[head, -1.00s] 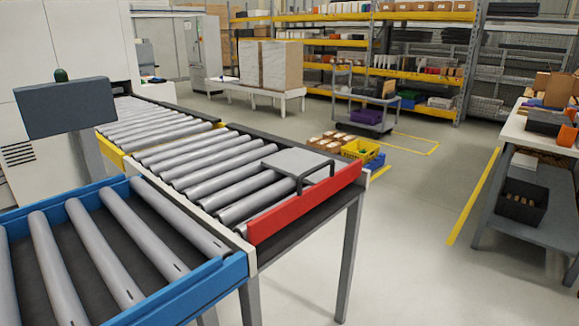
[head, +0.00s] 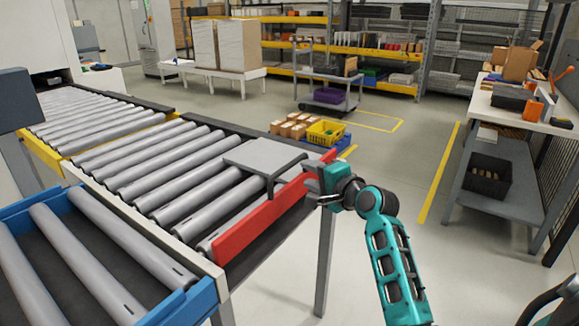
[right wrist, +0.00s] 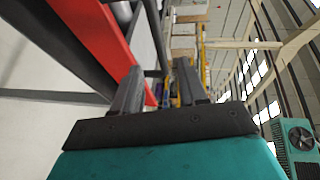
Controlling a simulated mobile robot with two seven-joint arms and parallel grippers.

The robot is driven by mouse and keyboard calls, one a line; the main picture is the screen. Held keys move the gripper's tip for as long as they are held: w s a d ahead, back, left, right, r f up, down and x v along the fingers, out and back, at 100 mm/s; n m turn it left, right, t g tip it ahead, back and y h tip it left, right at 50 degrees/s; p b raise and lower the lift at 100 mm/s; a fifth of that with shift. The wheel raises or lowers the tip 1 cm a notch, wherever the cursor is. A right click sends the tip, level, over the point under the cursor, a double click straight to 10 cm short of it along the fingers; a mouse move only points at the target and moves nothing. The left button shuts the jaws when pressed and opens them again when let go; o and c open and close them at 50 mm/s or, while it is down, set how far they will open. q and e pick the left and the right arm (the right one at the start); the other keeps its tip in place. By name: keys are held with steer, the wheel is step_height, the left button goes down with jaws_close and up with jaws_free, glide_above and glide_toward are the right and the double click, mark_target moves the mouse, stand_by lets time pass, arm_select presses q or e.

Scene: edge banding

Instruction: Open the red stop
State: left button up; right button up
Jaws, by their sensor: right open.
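The red stop (head: 262,217) is a long red bar along the near right end of the roller conveyor. A grey plate with a black bent handle (head: 272,182) sits beside it on the rollers. My right gripper (head: 312,188) is by the outer face of the stop, near its far end. In the right wrist view my gripper (right wrist: 158,85) has its two dark fingers apart. The red stop (right wrist: 98,32) runs down from the upper left behind the left finger, and a small red part shows between the fingers. I cannot tell whether they touch it. My left gripper is not in view.
A blue-framed roller section (head: 190,300) lies at the lower left. A grey monitor (head: 14,98) stands at the left edge. A workbench (head: 500,98) stands at the right. Floor between is clear.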

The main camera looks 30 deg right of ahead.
mark_target(292, 166)
steer(key=w, duration=0.3)
steer(key=w+f, duration=0.1)
steer(key=w, duration=0.2)
steer(key=w+b, duration=0.1)
steer(key=w, duration=0.2)
steer(key=shift+w+f, duration=0.2)
steer(key=shift+f, duration=0.2)
jaws_close()
